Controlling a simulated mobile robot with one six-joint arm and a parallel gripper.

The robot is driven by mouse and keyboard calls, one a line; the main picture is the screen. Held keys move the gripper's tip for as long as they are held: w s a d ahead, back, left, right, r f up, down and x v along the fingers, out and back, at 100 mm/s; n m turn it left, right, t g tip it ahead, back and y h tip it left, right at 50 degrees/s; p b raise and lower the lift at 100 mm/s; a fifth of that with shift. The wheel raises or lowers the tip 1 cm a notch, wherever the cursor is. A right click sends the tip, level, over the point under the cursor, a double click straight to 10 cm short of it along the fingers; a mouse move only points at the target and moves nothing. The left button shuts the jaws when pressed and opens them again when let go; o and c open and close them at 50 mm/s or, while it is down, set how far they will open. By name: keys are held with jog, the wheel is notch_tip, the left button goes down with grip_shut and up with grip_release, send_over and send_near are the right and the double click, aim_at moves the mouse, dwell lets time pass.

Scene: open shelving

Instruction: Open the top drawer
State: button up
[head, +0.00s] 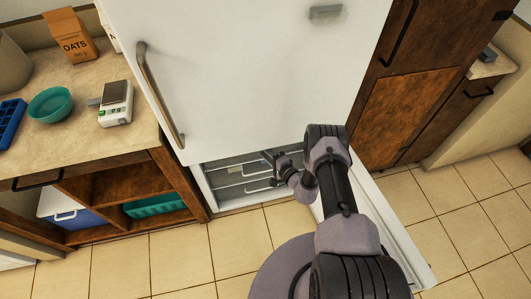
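A tall white fridge (255,70) stands in the middle of the head view. Its low compartment is open and shows drawers with pale bar handles. The top drawer (232,170) lies just under the closed upper door and looks pushed in. A lower drawer (236,189) sits beneath it. My gripper (268,158) is at the right part of the top drawer's front, close to its handle. Whether it touches the handle cannot be seen. The fingers are small and dark, partly hidden by my wrist, and their opening is unclear.
The open lower door (392,225) stands out to the right, beside and behind my arm. A counter (70,105) on the left holds a scale (116,103), a teal bowl (50,104) and an oats bag (70,36). The tiled floor (180,262) in front left is clear.

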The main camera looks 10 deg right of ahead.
grip_shut()
dwell(1.3)
